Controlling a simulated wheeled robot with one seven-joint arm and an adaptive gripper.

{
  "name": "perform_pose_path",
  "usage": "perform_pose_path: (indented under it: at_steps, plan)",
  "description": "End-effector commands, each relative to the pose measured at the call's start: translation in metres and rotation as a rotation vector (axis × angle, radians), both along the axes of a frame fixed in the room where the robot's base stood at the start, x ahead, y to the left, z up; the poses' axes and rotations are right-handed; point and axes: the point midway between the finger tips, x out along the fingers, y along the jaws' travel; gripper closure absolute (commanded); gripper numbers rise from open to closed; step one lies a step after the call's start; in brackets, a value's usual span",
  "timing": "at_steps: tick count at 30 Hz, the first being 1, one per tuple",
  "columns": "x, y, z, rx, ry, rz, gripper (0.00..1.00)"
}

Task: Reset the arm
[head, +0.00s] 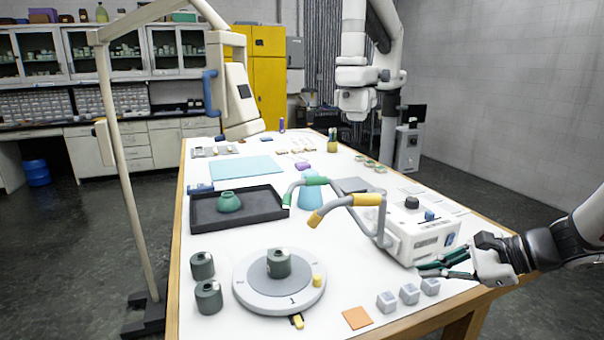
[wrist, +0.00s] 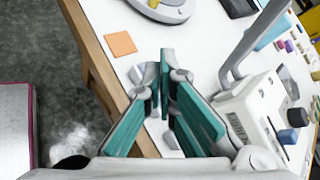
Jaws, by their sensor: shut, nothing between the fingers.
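My gripper (head: 440,268) is at the right of the head view, beside the table's right edge and near the white box-shaped device (head: 410,235). Its teal-padded fingers point left. In the wrist view my gripper (wrist: 163,80) has its fingertips together, with nothing held between them. The fingers are over the table edge, and the device lies to their right in that view. My forearm comes in from the right of the head view.
The white table (head: 220,325) carries a round turntable (head: 250,298) with a dark jar, several small grey cubes (head: 409,293), an orange square (head: 357,318) and a black tray (head: 265,223). Floor is open left.

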Motion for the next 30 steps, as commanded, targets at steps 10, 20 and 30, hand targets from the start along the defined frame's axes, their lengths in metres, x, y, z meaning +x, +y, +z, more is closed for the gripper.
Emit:
perform_pose_path:
  at_steps: [10,20,30]
  plan:
    - [-0.100,0.079,0.042,-0.502,-0.130,0.514,1.00]
    - [-0.185,0.087,0.068,-0.972,-0.327,0.914,1.00]
    - [-0.230,0.067,0.086,-1.335,-0.519,1.150,1.00]
